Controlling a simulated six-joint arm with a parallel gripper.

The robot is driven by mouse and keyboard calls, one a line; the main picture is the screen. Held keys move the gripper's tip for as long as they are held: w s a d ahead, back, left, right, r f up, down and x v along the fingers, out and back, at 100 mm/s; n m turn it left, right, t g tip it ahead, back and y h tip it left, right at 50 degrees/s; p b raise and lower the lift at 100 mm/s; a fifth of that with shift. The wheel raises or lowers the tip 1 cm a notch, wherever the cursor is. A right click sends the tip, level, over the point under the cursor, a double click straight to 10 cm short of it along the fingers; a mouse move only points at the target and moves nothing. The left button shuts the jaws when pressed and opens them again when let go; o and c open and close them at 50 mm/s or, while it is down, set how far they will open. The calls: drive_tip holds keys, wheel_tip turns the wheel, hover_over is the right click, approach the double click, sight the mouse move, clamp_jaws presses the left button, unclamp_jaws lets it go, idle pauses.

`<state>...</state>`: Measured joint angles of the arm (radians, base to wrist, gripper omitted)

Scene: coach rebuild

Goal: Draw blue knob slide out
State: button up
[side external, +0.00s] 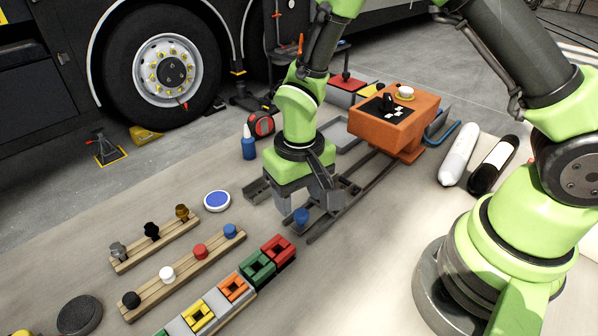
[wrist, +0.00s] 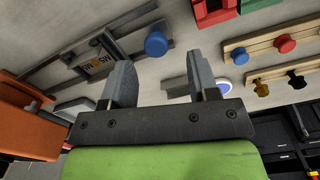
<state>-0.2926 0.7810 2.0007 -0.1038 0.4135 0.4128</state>
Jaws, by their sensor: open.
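The blue knob (side external: 301,216) sits at the near end of a slide (side external: 345,192) with long dark grey rails. In the wrist view the blue knob (wrist: 156,43) shows just beyond the fingertips, roughly in line with the gap, at the end of a grey bar. A small marked plate (wrist: 99,66) lies between the rails there. My gripper (side external: 304,200) points down over the knob end of the slide. In the wrist view my gripper (wrist: 160,72) has its two grey fingers apart with nothing between them. I cannot tell the exact height gap to the knob.
An orange block (side external: 395,120) stands at the slide's far end. Wooden racks with coloured knobs (side external: 185,270) and a row of coloured blocks (side external: 257,266) lie nearer. A blue bottle (side external: 249,145) and a round blue-and-white disc (side external: 217,201) stand left of my gripper.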

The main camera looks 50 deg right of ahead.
wheel_tip(320, 180, up, 6)
drive_tip(key=shift+r, duration=0.1)
idle(0.4)
drive_tip(key=s+d+r+t+y, duration=0.1)
drive_tip(key=s+d+r+t, duration=0.2)
drive_tip(key=r, duration=0.8)
drive_tip(key=s+d+r+m+t+y, duration=0.1)
drive_tip(key=s+d+r+t, duration=0.1)
drive_tip(key=s+r+t, duration=0.2)
drive_tip(key=s+r, duration=0.3)
drive_tip(key=s, duration=0.3)
drive_tip(key=shift+s+d, duration=0.4)
